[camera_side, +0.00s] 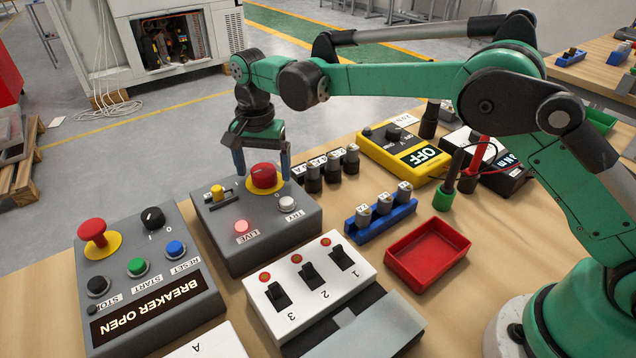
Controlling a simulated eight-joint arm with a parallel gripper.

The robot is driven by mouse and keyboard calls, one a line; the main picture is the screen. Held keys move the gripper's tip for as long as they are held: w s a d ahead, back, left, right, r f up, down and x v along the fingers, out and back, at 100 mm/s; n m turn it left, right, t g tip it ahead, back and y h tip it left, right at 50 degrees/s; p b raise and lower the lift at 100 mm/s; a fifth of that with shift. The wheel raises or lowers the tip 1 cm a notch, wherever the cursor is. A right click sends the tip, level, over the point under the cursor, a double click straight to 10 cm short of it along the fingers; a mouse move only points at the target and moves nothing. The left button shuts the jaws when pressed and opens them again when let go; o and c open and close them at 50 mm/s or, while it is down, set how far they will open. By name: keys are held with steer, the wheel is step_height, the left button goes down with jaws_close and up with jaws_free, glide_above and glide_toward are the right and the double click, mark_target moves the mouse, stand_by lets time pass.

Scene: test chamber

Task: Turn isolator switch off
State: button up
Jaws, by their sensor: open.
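The isolator switch looks to be the red rotary knob (264,176) on a yellow plate, on top of a grey box (265,245). A red lamp (241,226) marked LIVE glows on the same box, beside a white button (287,203) and a small yellow part (217,192). My gripper (262,168) points down over the knob. Its fingers are spread, one on the left and one on the right of the knob in the picture. I cannot tell whether either finger touches it. The knob's exact turned position is unclear.
A grey breaker panel (180,235) with a red mushroom button (93,232) stands at left. A white three-switch box (318,305), red tray (428,250), blue holder (380,222) and yellow OFF meter (402,152) stand nearby. Dark cylinders (330,170) stand close behind the grey box.

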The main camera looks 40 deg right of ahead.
steer(key=shift+f, duration=0.2)
steer(key=c, duration=1.3)
